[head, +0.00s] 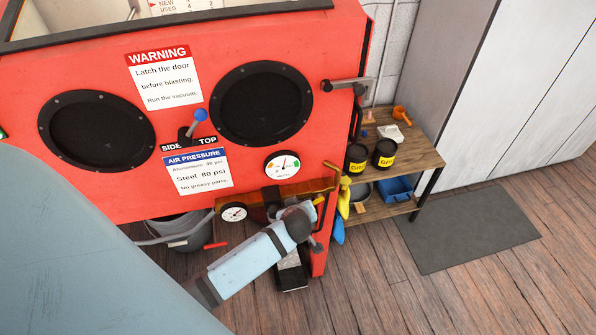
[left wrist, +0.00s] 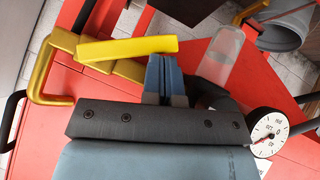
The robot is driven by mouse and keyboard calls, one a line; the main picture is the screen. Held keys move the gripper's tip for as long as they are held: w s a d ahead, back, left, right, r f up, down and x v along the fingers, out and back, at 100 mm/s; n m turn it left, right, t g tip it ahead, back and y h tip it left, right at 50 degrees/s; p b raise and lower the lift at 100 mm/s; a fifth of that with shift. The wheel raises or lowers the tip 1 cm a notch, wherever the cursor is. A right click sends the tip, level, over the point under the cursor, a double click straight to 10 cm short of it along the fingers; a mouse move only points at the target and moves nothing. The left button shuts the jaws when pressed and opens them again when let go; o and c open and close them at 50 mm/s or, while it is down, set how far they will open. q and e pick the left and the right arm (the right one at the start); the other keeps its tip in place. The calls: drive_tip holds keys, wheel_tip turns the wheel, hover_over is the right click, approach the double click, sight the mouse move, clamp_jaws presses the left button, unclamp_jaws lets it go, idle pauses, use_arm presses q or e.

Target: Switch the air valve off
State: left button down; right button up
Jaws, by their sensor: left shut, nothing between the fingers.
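The air valve's yellow lever (left wrist: 128,49) lies beside brass pipework (left wrist: 55,88) on the red cabinet in the left wrist view. Its left end is over a brass fitting and its right end is at my fingers. My left gripper (left wrist: 165,72) is shut and empty, its blue-grey fingertips right by the lever's free end; I cannot tell whether they touch. In the head view my left gripper (head: 311,207) is low at the cabinet's front right, and its wrist mostly hides the valve. Only a bit of the yellow lever (head: 318,200) shows there. My right gripper is not in view.
A clear filter bowl (left wrist: 221,56) and a small gauge (left wrist: 268,134) sit close right of the fingers. A pressure gauge (head: 282,165) is on the cabinet above. A wooden shelf (head: 420,157) with cans stands right. A bucket (head: 180,231) is under the cabinet. Floor around the mat (head: 467,228) is clear.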

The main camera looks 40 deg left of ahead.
use_arm(q)
drive_tip(key=v, duration=1.2)
drive_tip(key=w+a+r+m+g+h+p, duration=0.2)
drive_tip(key=w+a+g+h+p, duration=0.25)
drive_tip(key=p, duration=0.35)
drive_tip(key=w+x, duration=0.1)
drive_tip(key=x, duration=0.9)
drive_tip(key=shift+r, duration=0.15)
